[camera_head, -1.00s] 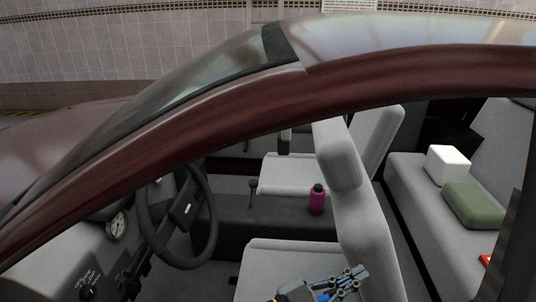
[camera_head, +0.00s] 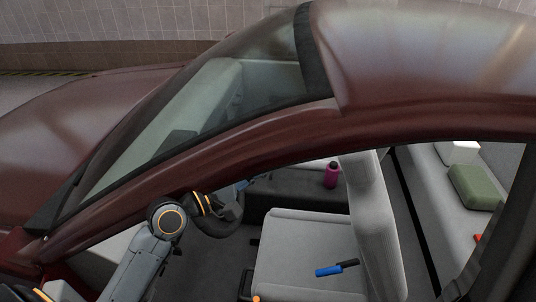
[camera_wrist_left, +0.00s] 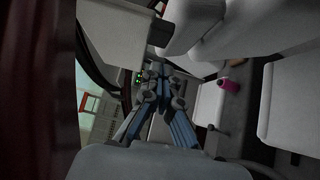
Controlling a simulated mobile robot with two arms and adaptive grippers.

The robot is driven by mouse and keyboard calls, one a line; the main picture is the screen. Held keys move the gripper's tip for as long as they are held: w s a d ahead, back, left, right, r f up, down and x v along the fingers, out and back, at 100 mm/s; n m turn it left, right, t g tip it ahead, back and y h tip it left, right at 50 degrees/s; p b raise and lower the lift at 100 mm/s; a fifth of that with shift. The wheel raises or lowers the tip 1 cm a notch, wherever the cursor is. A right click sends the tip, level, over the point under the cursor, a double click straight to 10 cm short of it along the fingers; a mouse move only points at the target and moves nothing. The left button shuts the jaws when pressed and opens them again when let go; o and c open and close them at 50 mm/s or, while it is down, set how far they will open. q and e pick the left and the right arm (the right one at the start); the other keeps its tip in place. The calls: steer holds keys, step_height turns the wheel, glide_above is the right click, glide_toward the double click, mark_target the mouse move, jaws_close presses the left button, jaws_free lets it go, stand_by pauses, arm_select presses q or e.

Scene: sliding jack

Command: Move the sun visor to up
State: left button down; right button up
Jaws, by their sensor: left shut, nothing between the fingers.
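I cannot make out the sun visor in the head view; the dark red roof and front pillar cover the area above the windscreen's inner edge. My right gripper is out of view.
The dark red pillar (camera_head: 230,138) and roof (camera_head: 430,60) frame the opening. A front seat (camera_head: 300,250) holds a blue and black object (camera_head: 336,268). A magenta bottle (camera_head: 331,174) stands on the console.

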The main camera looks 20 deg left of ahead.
arm_select(q)
steer(key=p+x, duration=0.2)
steer(key=x, duration=0.7)
steer(key=shift+p, duration=0.35)
steer(key=shift+s, duration=0.1)
